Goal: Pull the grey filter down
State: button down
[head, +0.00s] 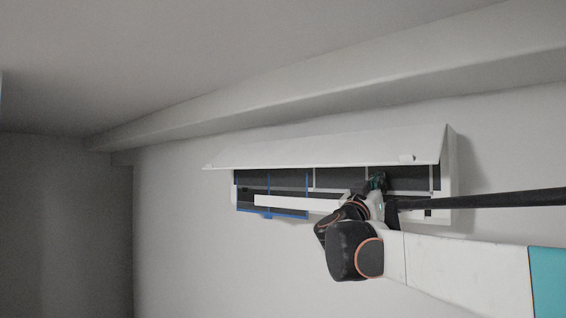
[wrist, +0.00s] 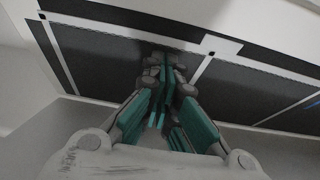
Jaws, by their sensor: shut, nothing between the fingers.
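The grey filter (head: 338,178), dark mesh in a pale grey frame, sits in the right half of the open wall unit in the head view. In the wrist view its dark mesh (wrist: 245,88) and pale bars fill the upper part. My gripper (head: 378,181) is in front of the filter's right part and hides some of it and its lower edge. In the wrist view my gripper (wrist: 164,72) has its fingertips together, overlapping the mesh, with nothing seen between them. I cannot tell whether the tips touch the filter.
A blue-framed filter (head: 270,215) fills the unit's left half. The white front cover (head: 330,148) is swung up above the filters. A pale strip (head: 282,200) crosses in front of the blue filter. The wall below the unit (head: 220,265) is clear.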

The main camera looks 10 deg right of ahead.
jog(key=shift+f+b, duration=1.1)
jog(key=shift+f, duration=0.75)
jog(key=shift+s+f, duration=0.1)
jog(key=shift+f, duration=0.3)
jog(key=shift+s+f+b, duration=0.2)
jog(key=shift+b, duration=0.2)
jog(key=shift+s+a, duration=0.1)
jog(key=shift+a, duration=0.05)
jog(key=shift+s+a, duration=0.1)
jog(key=shift+a, duration=0.25)
jog(key=shift+r, duration=0.1)
